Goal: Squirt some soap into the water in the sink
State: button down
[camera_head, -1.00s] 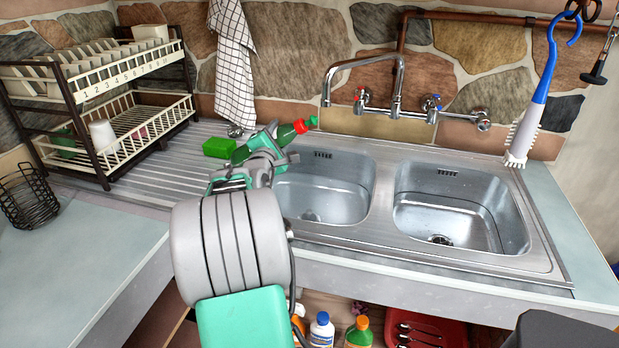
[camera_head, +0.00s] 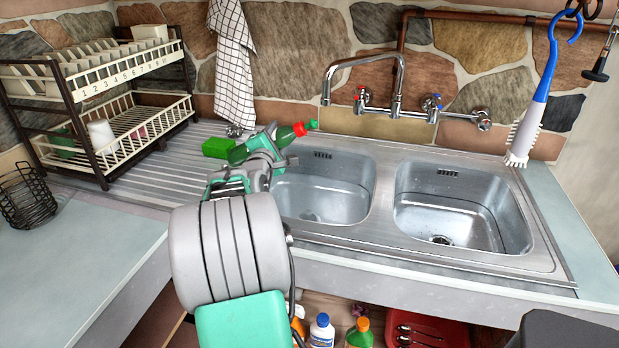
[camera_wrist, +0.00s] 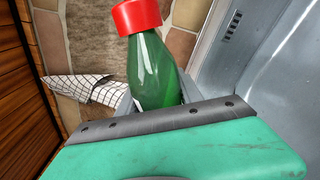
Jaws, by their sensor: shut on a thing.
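My gripper (camera_head: 262,155) is shut on a green soap bottle (camera_head: 284,137) with a red cap and a small green tip. The bottle lies tilted almost on its side, its cap pointing right, over the back left edge of the left basin. The bottle also shows in the wrist view (camera_wrist: 155,75), its lower part hidden behind my gripper. The sink (camera_head: 385,190) has two basins. The left basin (camera_head: 330,190) seems to hold shallow water; the right basin (camera_head: 450,215) shows its drain.
The tap (camera_head: 365,72) rises behind the basins. A two-tier dish rack (camera_head: 118,150) stands at left, a checked towel (camera_head: 235,70) hangs on the wall, and a brush (camera_head: 527,130) hangs at right.

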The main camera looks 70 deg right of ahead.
jog(key=shift+w+a+f+m+b, duration=0.1)
jog(key=shift+w+f+m+b, duration=0.1)
jog(key=shift+f+m+b, duration=0.4)
jog(key=shift+w+f+m+b, duration=0.15)
jog(key=shift+m+b, duration=0.25)
jog(key=shift+b, duration=0.45)
dwell(1.3)
jog(key=shift+w+a+f+m+b, duration=0.1)
jog(key=shift+w+f+m+b, duration=0.15)
jog(key=shift+f+m+b, duration=0.5)
jog(key=shift+w+f+m+b, duration=0.2)
jog(key=shift+f+b, duration=0.35)
jog(key=shift+b, duration=0.6)
dwell(0.6)
jog(key=shift+r+m+b, duration=0.15)
jog(key=shift+m+b, duration=0.7)
dwell(1.9)
